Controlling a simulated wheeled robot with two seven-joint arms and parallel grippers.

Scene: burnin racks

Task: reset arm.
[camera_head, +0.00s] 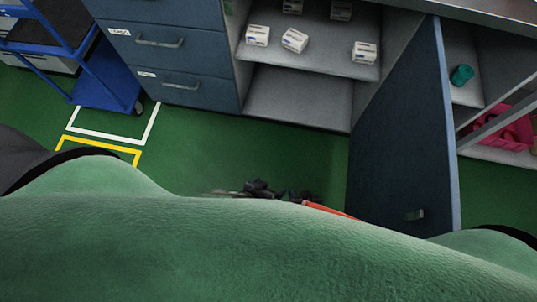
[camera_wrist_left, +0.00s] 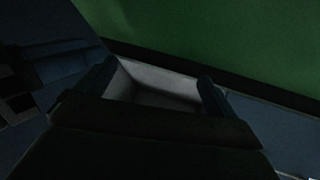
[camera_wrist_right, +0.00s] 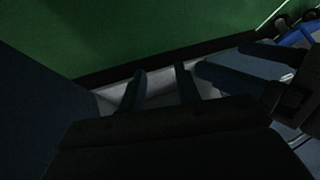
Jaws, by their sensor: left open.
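My left gripper (camera_wrist_left: 158,86) shows in the left wrist view with its two dark fingers well apart. Only a pale surface and shadow show between them, and I see nothing held. My right gripper (camera_wrist_right: 160,82) shows in the right wrist view with its fingers a narrower gap apart, also with nothing seen between them. Both wrist views are dark. In the head view a large green surface, perhaps part of my own body, fills the lower half and hides most of what is below. Small dark parts show just above it, too unclear to name.
A blue cabinet door (camera_head: 398,130) stands open at right. The open shelf (camera_head: 315,62) holds several small white boxes. Blue drawers (camera_head: 170,70) and a blue cart (camera_head: 105,85) stand at left. A teal cup (camera_head: 461,75) and pink bin (camera_head: 512,130) are at far right. Green floor (camera_head: 200,140) is clear.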

